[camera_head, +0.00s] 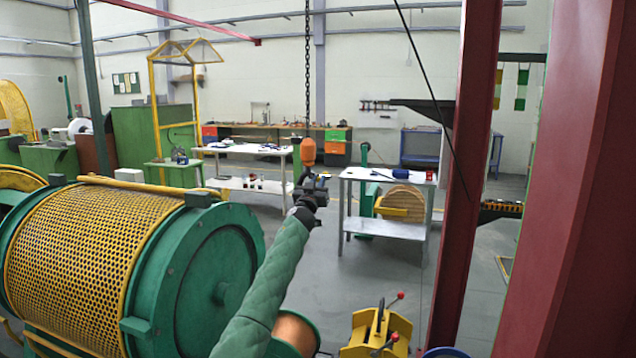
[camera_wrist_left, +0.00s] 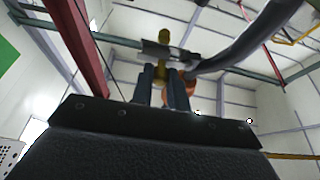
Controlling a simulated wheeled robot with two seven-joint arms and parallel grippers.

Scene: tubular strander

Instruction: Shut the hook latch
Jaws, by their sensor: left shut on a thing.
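An orange hoist block (camera_head: 307,151) hangs on a chain, with the dark hook (camera_head: 305,180) below it. My left gripper (camera_head: 317,184) is at the hook, on the end of my green-sleeved arm, and covers part of it. In the left wrist view the thick grey hook (camera_wrist_left: 245,40) curves in from the upper right. A grey metal latch piece (camera_wrist_left: 160,51) with a yellow pin (camera_wrist_left: 162,40) lies at the tips of my left fingers (camera_wrist_left: 168,75), which are shut on it. How far the latch stands from the hook's tip is unclear. My right gripper is out of view.
A green drum with a yellow mesh guard (camera_head: 90,265) fills the lower left. Red steel columns (camera_head: 470,150) stand at the right. Two white-topped tables (camera_head: 385,177) stand behind the hook. Open grey floor lies around them.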

